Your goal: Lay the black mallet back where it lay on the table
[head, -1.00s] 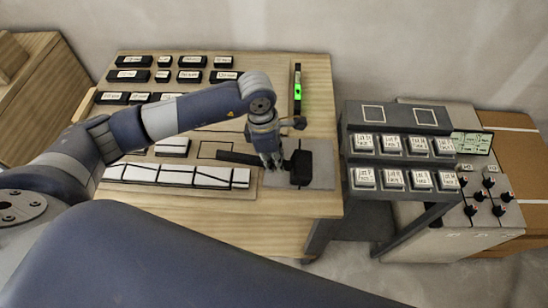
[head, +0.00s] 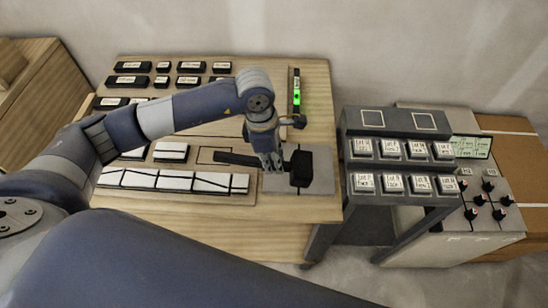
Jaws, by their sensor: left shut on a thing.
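The black mallet (head: 301,169) is at the front right of the wooden table (head: 180,212). Its dark head is over a grey mat (head: 322,180) and its handle points left, toward a thin outlined rectangle. My left gripper (head: 271,164) comes down from above and is shut on the mallet's handle, just left of the head. The fingers hide part of the handle. I cannot tell whether the mallet touches the mat or hangs slightly above it. My right gripper is not in view.
A row of white tiles (head: 172,180) lies left of the mallet. Black labelled blocks (head: 132,66) stand at the back left. A level with a green vial (head: 296,92) lies at the back right. A dark rack of labelled boxes (head: 378,123) stands right of the table.

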